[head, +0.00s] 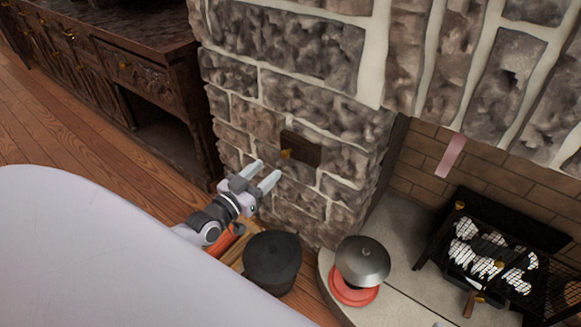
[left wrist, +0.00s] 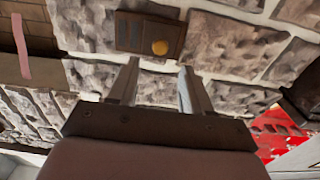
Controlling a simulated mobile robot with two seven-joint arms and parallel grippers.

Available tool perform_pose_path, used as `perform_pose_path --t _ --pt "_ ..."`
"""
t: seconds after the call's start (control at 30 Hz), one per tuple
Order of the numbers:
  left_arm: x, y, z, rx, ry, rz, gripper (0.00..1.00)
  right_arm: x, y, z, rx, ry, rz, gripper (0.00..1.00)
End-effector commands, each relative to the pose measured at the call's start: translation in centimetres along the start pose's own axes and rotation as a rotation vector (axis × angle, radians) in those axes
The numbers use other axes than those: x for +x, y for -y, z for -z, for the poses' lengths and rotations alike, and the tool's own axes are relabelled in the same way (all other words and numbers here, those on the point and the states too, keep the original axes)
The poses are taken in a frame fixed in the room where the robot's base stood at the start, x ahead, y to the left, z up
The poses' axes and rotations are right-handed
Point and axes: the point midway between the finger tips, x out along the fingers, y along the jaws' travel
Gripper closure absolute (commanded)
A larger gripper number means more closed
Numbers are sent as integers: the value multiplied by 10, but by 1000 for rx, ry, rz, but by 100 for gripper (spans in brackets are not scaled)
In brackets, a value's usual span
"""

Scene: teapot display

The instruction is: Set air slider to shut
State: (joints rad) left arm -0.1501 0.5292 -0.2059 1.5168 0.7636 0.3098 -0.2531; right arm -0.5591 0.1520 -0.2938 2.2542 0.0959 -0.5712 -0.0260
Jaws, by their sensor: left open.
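The air slider is a small dark plate (head: 306,149) set on the stone chimney wall, with a brass knob (head: 287,154) near its left end in the head view. In the left wrist view the plate (left wrist: 133,33) is at the top, and the brass knob (left wrist: 160,47) shows near its right end. My left gripper (head: 265,171) is open and empty, a little below and left of the plate in the head view. Its fingers (left wrist: 158,82) point toward the plate and appear apart from the knob. My right gripper is not in view.
A dark pot (head: 272,262) stands below my left gripper. A lidded pan (head: 362,261) sits on a red round base (head: 353,291) on the pale hearth (head: 397,235). A fire grate (head: 500,240) is at right. A carved wooden cabinet (head: 130,75) stands at upper left.

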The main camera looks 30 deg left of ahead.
Motion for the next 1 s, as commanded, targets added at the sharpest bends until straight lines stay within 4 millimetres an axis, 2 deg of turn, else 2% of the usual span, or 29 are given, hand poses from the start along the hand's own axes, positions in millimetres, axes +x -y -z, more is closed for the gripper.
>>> perform_pose_path --t 0.3,0.5,0.9,0.97,1.0 --pt "42 -1 -1 -1 -2 -1 51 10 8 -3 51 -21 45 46" --pt "60 -1 0 -1 0 -1 51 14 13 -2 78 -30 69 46" --pt "66 -1 0 -2 1 -1 51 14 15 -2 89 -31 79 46" --pt "66 -1 0 -1 1 -1 70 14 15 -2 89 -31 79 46" --pt "66 -1 0 -1 1 -1 84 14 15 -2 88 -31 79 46"
